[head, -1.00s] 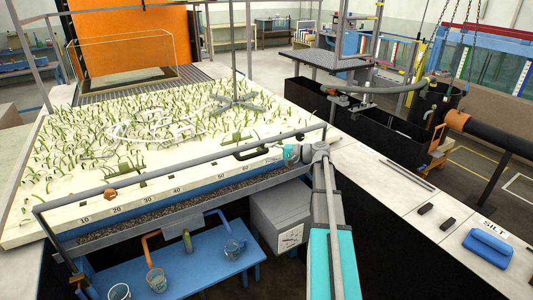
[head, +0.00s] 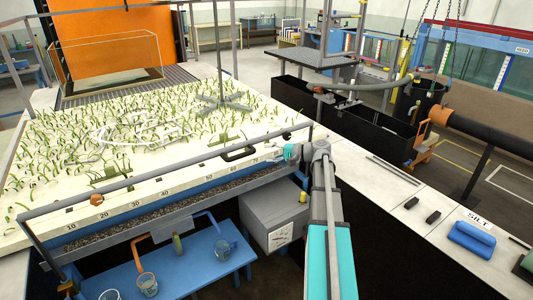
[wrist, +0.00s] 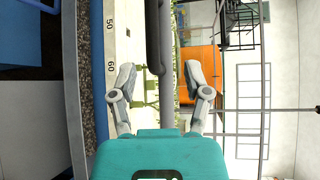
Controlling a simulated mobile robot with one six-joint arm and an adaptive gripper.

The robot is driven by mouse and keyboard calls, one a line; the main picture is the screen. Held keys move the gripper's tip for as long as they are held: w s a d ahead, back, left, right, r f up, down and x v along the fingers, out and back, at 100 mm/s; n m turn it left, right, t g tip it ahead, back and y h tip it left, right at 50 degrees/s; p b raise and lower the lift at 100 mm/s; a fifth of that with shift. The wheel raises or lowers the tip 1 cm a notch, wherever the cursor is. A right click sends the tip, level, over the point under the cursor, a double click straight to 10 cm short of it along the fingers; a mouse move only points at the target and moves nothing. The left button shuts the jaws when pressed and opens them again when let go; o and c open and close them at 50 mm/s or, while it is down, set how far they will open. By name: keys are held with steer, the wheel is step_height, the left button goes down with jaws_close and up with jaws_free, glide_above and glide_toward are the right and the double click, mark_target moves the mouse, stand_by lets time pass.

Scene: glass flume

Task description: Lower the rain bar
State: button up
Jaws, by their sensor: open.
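The rain bar (head: 150,177) is a long grey rail across the front of the planted bed, held at its ends by bent arms. A black handle (head: 238,155) shows by the bar's right part. My gripper (head: 289,153) is open and empty, to the right of the handle with a gap between them. In the wrist view, the open fingers of my gripper (wrist: 160,82) stand on either side of the line of a dark upright-looking bar (wrist: 158,35). I cannot tell whether that is the handle or the rail. Nothing is seen clamped between the fingers.
A numbered scale (head: 150,197) runs along the bed's front edge. The white ledge (head: 400,190) on the right holds dark blocks and a blue object (head: 472,240). Black troughs (head: 350,115) stand behind.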

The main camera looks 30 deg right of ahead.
steer(key=shift+p+v, duration=0.3)
steer(key=shift+v, duration=2.05)
steer(key=shift+a, duration=0.1)
steer(key=s+a+f+n+g+h, duration=0.1)
steer(key=a+f+n+g+h, duration=0.3)
steer(key=a, duration=0.6)
steer(key=s+a+f+g+y, duration=0.1)
steer(key=s+a+f+g, duration=0.15)
steer(key=a+f, duration=0.6)
steer(key=s+a+f+n+g+h, duration=0.1)
steer(key=s+a+n+g+h, duration=0.1)
steer(key=s+a, duration=0.4)
steer(key=s+a+f+n+g+h, duration=0.2)
steer(key=s+a+n+h, duration=0.2)
steer(key=a, duration=0.6)
steer(key=s+h, duration=0.2)
steer(key=h, duration=0.1)
steer(key=shift+f, duration=0.25)
steer(key=shift+g, duration=0.25)
steer(key=shift+w+a, duration=0.1)
steer(key=shift+a, duration=0.2)
